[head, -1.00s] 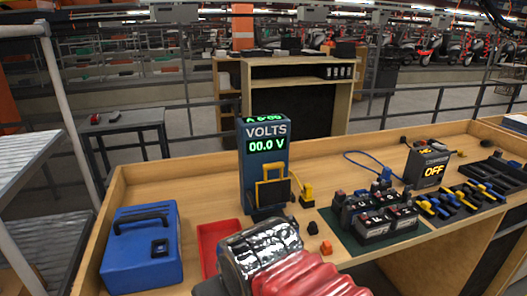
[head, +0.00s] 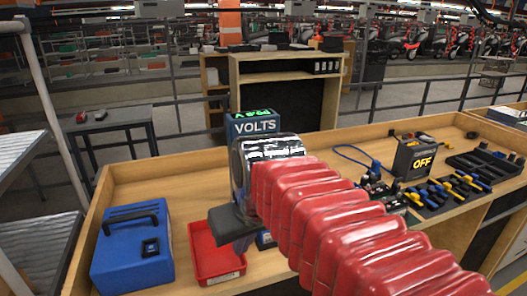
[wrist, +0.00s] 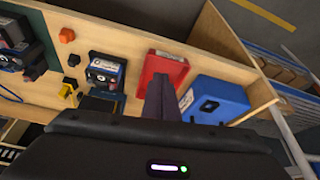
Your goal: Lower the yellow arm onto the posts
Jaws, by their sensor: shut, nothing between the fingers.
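The blue VOLTS tester (head: 254,124) stands at the middle of the bench. My arm covers its lower front in the head view, so the yellow arm and the posts are hidden there. In the wrist view, a small dark-blue battery-like block (wrist: 105,74) lies left of my fingers, with yellow parts (wrist: 65,91) beside it. I cannot tell there whether the yellow arm is raised or lowered. My gripper (wrist: 163,82) is shut and empty, its fingertips overlapping the near side of the red tray in that view. In the head view its dark end (head: 230,224) is left of the tester.
The red tray (head: 214,268) and a blue case (head: 133,248) sit left of the tester. An orange block (wrist: 67,35) and batteries on a green mat (wrist: 50,66) lie on the tester's other side. An OFF unit (head: 414,158) stands at the right. Bench walls edge the area.

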